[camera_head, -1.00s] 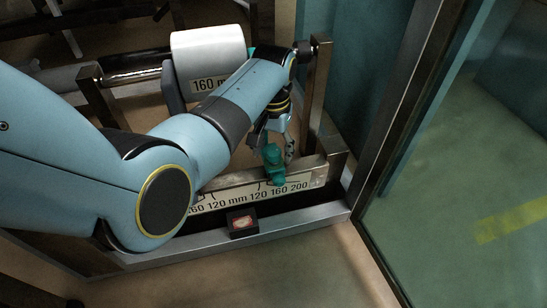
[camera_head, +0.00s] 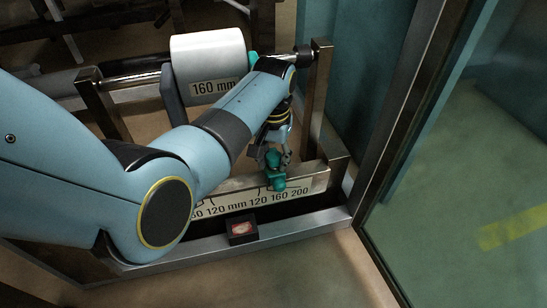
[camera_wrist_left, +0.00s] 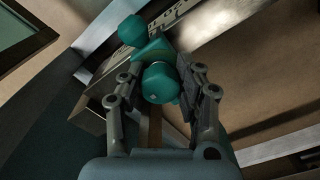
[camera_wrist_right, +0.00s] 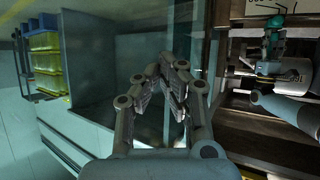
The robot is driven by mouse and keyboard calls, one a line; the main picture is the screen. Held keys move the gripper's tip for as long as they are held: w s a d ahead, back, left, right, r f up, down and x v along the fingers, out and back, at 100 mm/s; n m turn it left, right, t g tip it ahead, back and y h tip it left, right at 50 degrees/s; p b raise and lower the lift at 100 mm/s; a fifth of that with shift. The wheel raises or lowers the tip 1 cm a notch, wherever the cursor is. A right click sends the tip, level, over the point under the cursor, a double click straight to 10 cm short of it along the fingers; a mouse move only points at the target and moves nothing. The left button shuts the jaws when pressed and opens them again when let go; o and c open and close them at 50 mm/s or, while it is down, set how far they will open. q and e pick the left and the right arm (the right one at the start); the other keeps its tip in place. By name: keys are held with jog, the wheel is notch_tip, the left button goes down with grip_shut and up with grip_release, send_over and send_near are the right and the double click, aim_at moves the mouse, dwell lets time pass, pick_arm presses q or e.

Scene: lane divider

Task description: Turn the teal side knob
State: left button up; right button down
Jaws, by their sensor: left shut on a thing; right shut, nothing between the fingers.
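The teal side knob (camera_head: 273,159) sits on a teal slider piece (camera_head: 278,183) at the right part of the number scale (camera_head: 235,203), near 160. In the left wrist view the round knob (camera_wrist_left: 160,83) is between the two fingers of my left gripper (camera_wrist_left: 168,92), with the slider's teal ball end (camera_wrist_left: 131,30) beyond. My left gripper (camera_head: 276,152) is shut on the knob from above in the head view. My right gripper (camera_wrist_right: 168,78) is shut and empty in the right wrist view, away from the knob, which shows small there near the top.
A white roller (camera_head: 208,62) labelled 160 mm stands behind my left arm, between dark metal posts (camera_head: 316,100). A small dark box with a red top (camera_head: 242,229) sits in front of the scale. A glass panel (camera_head: 470,190) is at right. Yellow bins (camera_wrist_right: 46,61) stand far left.

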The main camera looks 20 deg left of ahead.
pick_arm(q)
jog(key=shift+c, duration=1.3)
